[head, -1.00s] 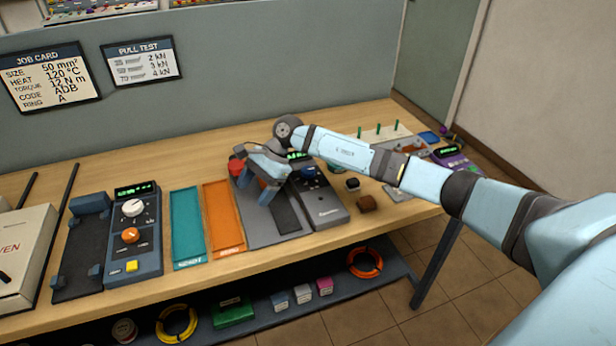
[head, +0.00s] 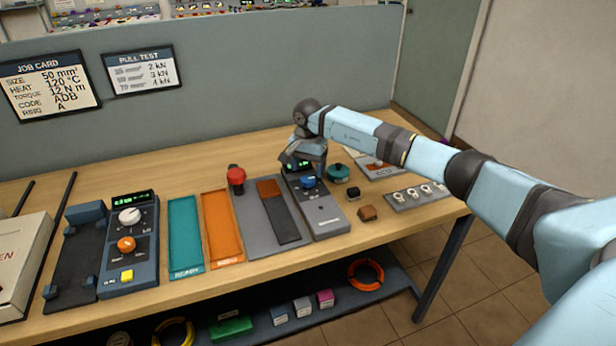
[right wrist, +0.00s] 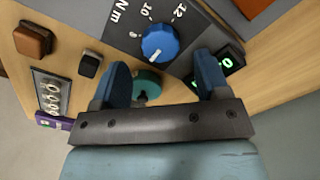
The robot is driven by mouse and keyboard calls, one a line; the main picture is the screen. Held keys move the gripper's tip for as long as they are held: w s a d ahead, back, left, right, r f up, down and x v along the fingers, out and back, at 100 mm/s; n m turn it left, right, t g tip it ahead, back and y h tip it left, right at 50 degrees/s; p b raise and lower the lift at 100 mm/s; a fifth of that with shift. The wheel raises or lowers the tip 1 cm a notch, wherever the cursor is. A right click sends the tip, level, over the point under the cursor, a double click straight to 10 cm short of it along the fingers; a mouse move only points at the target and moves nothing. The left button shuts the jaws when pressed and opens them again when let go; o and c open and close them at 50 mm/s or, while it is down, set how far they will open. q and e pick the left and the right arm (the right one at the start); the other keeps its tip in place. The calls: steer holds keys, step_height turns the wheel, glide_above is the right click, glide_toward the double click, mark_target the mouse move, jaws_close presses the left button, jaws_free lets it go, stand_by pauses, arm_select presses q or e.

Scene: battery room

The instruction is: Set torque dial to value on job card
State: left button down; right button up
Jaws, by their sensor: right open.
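The job card (head: 48,86) on the grey panel reads torque 12 N m. The blue torque dial (head: 308,182) sits on the dark top of a grey unit (head: 326,215). In the right wrist view the dial (right wrist: 160,42) shows near a scale with 10, 12 and N m; its white mark points down-left, away from those numbers. My right gripper (head: 304,166) is over the unit's far end, by the dial. Its fingers (right wrist: 160,66) are open, with nothing held, on the near side of the dial in the wrist view. My left gripper is out of view.
A green-lit display (right wrist: 228,60) is beside the right finger. A teal round part (head: 338,172), a black block (head: 353,193) and a brown block (head: 368,213) stand right of the unit. A red knob (head: 236,176) is to its left. Bare wood lies behind the trays.

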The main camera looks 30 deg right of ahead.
mark_target(308, 179)
steer(key=shift+f, duration=1.95)
steer(key=c, duration=0.9)
steer(key=shift+c, duration=0.2)
